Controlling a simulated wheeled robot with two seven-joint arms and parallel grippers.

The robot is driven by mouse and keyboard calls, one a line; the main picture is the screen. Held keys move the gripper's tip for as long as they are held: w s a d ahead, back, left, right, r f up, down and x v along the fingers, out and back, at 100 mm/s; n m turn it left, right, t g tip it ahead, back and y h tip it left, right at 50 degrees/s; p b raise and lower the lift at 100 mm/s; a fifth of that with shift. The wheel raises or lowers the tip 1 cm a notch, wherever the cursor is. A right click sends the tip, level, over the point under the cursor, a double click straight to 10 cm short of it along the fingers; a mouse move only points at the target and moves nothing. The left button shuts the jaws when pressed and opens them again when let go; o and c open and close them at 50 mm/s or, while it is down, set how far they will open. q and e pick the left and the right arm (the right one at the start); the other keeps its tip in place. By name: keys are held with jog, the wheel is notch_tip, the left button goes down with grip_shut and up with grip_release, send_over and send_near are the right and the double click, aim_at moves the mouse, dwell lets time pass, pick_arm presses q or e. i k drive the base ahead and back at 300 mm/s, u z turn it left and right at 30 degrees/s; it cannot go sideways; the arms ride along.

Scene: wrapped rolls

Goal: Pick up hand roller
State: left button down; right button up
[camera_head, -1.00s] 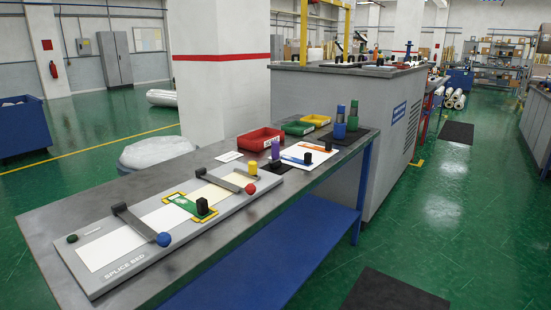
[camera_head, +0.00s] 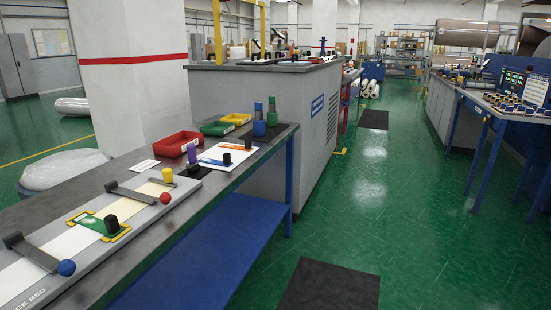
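I cannot tell for sure which item is the hand roller. A purple upright cylinder (camera_head: 192,154) stands on the grey workbench (camera_head: 150,245), just past the splice bed. A blue-topped cylinder (camera_head: 259,119) and a green-topped cylinder (camera_head: 272,111) stand upright side by side on a dark mat at the bench's far end. The splice bed (camera_head: 165,206) lies on the near part of the bench, with a yellow knob, a red knob, a blue knob and a black block on it. Neither of my grippers is in view.
A grey cabinet (camera_head: 265,110) stands beyond the bench. A blue-legged table (camera_head: 500,110) is at the right. The green floor between is open, with a dark mat (camera_head: 330,288).

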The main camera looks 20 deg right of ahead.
aim_at(194, 166)
jog(key=z, duration=1.55)
jog(key=i, duration=2.65)
jog(key=u, duration=3.05)
